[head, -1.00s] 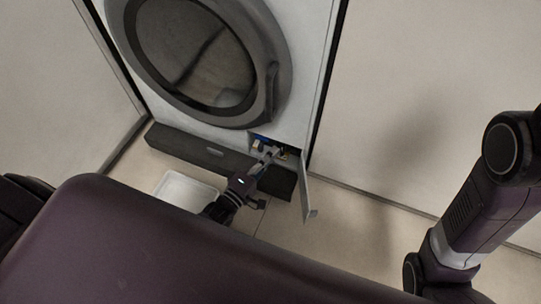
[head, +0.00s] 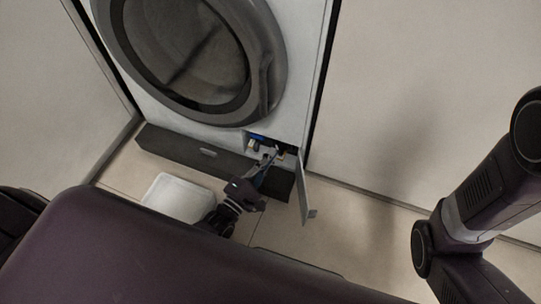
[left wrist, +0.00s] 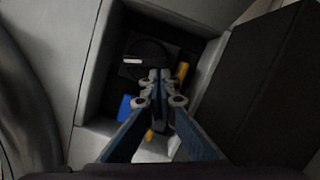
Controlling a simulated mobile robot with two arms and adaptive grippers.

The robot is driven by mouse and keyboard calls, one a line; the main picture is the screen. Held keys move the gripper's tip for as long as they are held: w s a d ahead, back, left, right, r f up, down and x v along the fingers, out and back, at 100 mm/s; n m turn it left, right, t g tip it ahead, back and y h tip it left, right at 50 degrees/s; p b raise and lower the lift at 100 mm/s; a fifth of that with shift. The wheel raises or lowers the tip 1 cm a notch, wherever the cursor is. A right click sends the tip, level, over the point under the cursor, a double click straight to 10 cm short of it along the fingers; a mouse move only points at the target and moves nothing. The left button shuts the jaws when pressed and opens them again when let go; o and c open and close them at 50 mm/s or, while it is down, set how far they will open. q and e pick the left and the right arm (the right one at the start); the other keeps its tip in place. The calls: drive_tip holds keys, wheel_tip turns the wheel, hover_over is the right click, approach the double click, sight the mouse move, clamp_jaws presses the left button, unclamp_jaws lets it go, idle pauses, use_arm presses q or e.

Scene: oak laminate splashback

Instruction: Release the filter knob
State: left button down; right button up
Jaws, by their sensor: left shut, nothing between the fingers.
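The filter knob (left wrist: 147,55) is a dark round disc with a short white mark, set in the recess in the left wrist view. My left gripper (left wrist: 160,76) is shut and empty; its tips overlap the knob's lower right part in the picture. I cannot tell the gap between them. In the head view my left gripper (head: 270,157) reaches the small opening at the washing machine's lower right. The knob is too small and covered to make out there. My right arm shows at the right, but its gripper is out of view.
The compartment flap (head: 305,190) hangs open right of my left gripper. A blue part (left wrist: 125,107) and a yellow part (left wrist: 182,71) sit near the knob. A white tray (head: 178,196) lies on the floor before the dark plinth (head: 180,150) of the washing machine (head: 275,30).

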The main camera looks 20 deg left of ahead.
use_arm(q)
drive_tip(key=v, duration=1.2)
